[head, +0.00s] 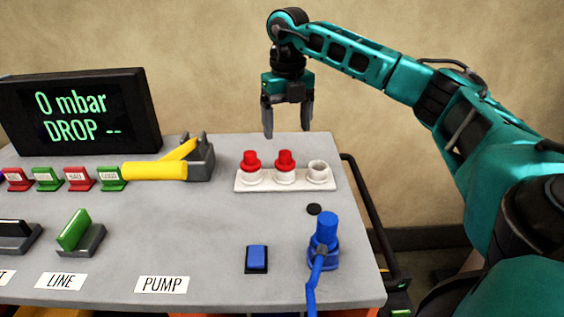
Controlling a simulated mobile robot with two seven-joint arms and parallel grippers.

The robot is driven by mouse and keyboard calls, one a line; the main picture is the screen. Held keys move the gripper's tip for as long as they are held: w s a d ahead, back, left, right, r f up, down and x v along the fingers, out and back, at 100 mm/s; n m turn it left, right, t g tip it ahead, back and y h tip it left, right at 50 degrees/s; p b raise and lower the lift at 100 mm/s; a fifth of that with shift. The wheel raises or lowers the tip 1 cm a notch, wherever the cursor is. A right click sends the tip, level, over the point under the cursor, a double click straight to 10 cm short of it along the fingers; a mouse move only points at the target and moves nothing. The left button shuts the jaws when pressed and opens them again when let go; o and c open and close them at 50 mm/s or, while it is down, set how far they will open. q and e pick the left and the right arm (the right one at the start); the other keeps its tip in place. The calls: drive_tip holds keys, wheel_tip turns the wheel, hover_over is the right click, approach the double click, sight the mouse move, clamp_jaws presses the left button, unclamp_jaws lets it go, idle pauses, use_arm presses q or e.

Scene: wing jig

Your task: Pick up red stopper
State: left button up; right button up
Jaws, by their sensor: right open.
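Two red stoppers sit upright in a white holder (241,186) at the back right of the grey bench. The left red stopper (251,160) and the middle red stopper (285,159) each rest on a white socket. The third socket (319,171), on the right, has no red stopper on it. My right gripper (287,133) points down above and behind the holder, with its fingers apart and nothing between them. It is clear of the stoppers. My left gripper is not in view.
A yellow-handled lever (155,171) stands left of the holder. A blue fitting with a hose (326,240) and a blue switch (257,258) are in front. A black display (82,113) reads "0 mbar DROP --". A dark rail (370,215) runs along the bench's right edge.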

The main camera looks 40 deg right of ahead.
sight(285, 152)
drive_tip(key=f, duration=0.8)
drive_tip(key=shift+w+f, duration=0.3)
drive_tip(key=shift+c, duration=0.5)
drive_tip(key=c, duration=1)
